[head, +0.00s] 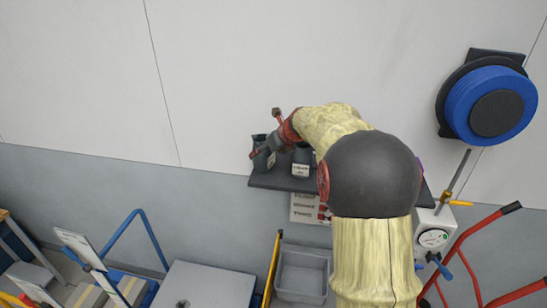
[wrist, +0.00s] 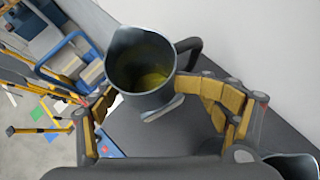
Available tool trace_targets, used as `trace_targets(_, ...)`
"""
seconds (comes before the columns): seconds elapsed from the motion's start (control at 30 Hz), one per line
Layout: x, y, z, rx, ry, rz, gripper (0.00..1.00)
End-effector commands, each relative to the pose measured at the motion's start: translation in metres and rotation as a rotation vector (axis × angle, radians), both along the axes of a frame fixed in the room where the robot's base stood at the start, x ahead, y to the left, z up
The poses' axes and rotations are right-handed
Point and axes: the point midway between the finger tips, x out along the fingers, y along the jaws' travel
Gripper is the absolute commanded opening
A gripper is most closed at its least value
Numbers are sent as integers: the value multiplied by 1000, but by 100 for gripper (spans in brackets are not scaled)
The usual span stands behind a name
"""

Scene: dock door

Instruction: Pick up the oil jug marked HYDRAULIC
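A dark grey jug (head: 260,153) stands at the left end of a dark wall shelf (head: 283,182). In the wrist view the jug (wrist: 141,72) shows yellowish oil inside and a handle to the right. I cannot read a marking on it. My gripper (head: 268,146) is at this jug; in the wrist view my gripper (wrist: 158,97) has its fingers spread, one on each side of the jug's lower body. Whether either finger touches is unclear. A second dark jug (head: 301,162), with a white label too small to read, stands to the right; its rim shows in the wrist view (wrist: 294,163).
My arm hides the shelf's right part. The wall is close behind the shelf. A hose reel (head: 490,103) hangs at the right, above a gauge box (head: 433,237). Below are a grey bin (head: 302,275) and a blue-handled cart (head: 128,285).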

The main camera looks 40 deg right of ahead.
Motion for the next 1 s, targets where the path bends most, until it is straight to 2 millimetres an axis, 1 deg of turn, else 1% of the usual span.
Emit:
trace_targets(0.03, 2, -2, 8, -8, -12, -1, 72)
trace_targets(0.17, 2, -3, 12, -12, -16, -2, 72)
trace_targets(0.2, 2, -3, 13, -13, -17, -2, 71)
trace_targets(1.0, 3, -4, 15, -15, -20, -3, 26)
